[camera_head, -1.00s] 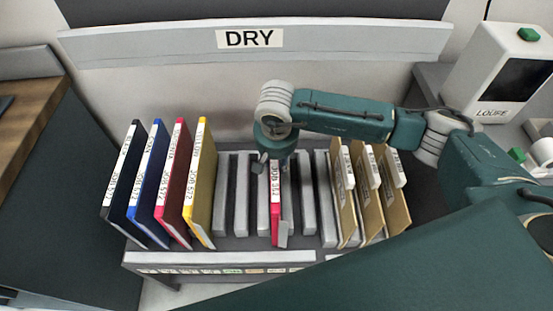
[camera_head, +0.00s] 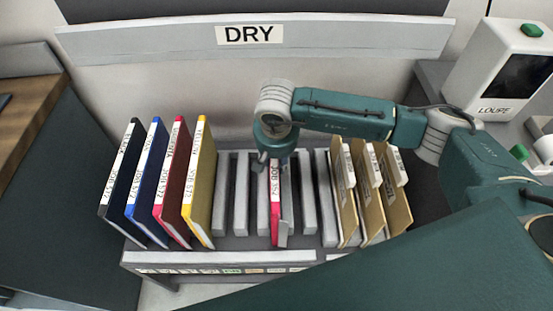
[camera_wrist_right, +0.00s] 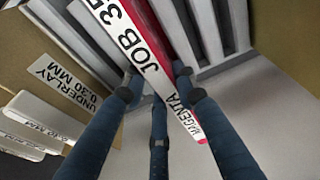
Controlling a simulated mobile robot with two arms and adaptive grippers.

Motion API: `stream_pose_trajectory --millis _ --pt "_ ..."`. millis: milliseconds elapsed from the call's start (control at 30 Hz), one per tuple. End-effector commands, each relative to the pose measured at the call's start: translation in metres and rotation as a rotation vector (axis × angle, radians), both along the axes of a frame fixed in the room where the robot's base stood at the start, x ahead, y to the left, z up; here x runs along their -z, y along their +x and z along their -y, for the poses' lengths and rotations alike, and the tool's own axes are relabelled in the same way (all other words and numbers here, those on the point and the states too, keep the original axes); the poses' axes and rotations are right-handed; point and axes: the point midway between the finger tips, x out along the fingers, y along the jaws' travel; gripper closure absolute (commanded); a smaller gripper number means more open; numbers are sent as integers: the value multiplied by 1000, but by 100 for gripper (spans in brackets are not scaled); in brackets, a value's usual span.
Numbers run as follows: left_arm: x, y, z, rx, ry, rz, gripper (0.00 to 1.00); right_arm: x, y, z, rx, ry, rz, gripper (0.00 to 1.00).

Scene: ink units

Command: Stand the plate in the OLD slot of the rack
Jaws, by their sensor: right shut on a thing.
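A magenta-edged plate (camera_head: 275,215) with a white label strip stands upright among the grey slot dividers in the middle of the rack (camera_head: 200,257). In the right wrist view the plate (camera_wrist_right: 140,48) reads "JOB 35…" and "MAGENTA". My right gripper (camera_head: 272,160) is above the rack, shut on the plate's top edge; its fingers (camera_wrist_right: 157,85) close around the label strip. The plate's lower end is between dividers; I cannot tell whether it rests on the slot floor. The small slot labels on the rack's front are unreadable, so the OLD slot cannot be made out. My left gripper is out of view.
Black, blue, magenta and yellow plates (camera_head: 203,190) stand at the rack's left. Several tan underlay sheets (camera_head: 370,205) stand close at its right. Empty slots (camera_head: 238,195) lie on both sides of the held plate. A "DRY" sign (camera_head: 248,35) and a loupe device (camera_head: 510,75) are behind.

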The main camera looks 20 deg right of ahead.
Motion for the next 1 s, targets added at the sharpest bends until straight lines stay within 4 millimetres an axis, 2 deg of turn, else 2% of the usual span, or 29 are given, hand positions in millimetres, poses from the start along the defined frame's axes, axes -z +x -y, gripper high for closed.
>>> stream_pose_trajectory --millis 100,133,233,500,633,767,1000 --pt "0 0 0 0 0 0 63 1 -1 0 0 0 -3 100" --pt "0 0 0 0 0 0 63 1 -1 0 0 0 -3 68" --pt "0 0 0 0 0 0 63 1 -1 0 0 0 -3 50" --pt "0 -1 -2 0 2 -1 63 1 -1 0 0 -1 -3 50" --pt "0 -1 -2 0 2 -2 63 -7 -2 0 -1 0 -1 50" --pt "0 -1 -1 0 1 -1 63 -29 -5 -2 -2 0 1 50" --pt "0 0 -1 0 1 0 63 -80 -15 -5 -1 0 1 50"
